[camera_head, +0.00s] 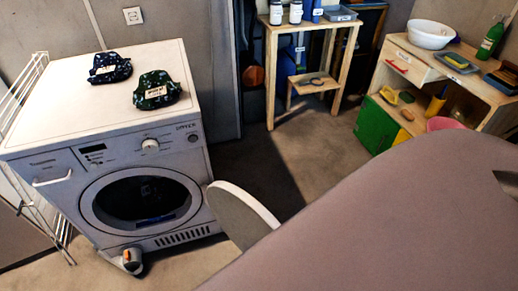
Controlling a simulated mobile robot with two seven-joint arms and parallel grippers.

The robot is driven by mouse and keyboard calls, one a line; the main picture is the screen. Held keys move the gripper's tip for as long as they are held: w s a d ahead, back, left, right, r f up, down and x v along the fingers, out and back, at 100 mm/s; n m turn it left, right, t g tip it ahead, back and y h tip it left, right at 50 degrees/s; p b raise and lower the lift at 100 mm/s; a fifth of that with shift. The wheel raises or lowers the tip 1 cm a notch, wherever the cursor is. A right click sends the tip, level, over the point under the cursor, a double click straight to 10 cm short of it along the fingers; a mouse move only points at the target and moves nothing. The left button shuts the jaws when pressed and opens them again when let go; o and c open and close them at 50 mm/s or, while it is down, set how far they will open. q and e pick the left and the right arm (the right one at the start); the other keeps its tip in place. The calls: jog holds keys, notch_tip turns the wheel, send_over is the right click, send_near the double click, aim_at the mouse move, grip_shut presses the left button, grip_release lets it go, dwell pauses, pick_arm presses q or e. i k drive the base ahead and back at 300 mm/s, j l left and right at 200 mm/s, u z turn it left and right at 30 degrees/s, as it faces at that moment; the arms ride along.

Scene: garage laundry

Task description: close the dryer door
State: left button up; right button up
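The white dryer (95,110) stands at the left in the head view. Its round front opening (145,200) is uncovered, with a dark drum behind it and something dark blue low inside. The dryer door (240,215) is a pale rounded panel standing out from the right side of the opening, so it is open. Its lower right part is hidden behind a large mauve surface. Neither my left nor my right gripper is in view.
A large smooth mauve surface (400,220), not clearly identifiable, fills the lower right. Two dark patterned bundles lie on the dryer. A small grey and orange object (132,260) is at its foot. A drying rack (25,95) stands left; wooden tables stand behind. Floor beyond the door is clear.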

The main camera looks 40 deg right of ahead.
aim_at(244, 219)
jog(key=k+l+u, duration=0.15)
jog(key=l, duration=0.2)
jog(key=k+l+u, duration=0.25)
jog(key=l, duration=0.2)
jog(key=k+l+u, duration=0.1)
jog(key=l, duration=0.2)
jog(key=k+l+u, duration=0.1)
jog(key=k+l, duration=0.1)
jog(key=l, duration=0.4)
jog(key=l+u, duration=0.15)
jog(key=l, duration=0.4)
jog(key=k+l, duration=0.15)
jog(key=l, duration=0.35)
jog(key=k, duration=0.55)
jog(key=i+l+u, duration=0.2)
jog(key=i+u, duration=0.25)
jog(key=i+l+u, duration=0.15)
jog(key=l+u, duration=0.3)
jog(key=i+j, duration=0.05)
jog(key=j, duration=0.05)
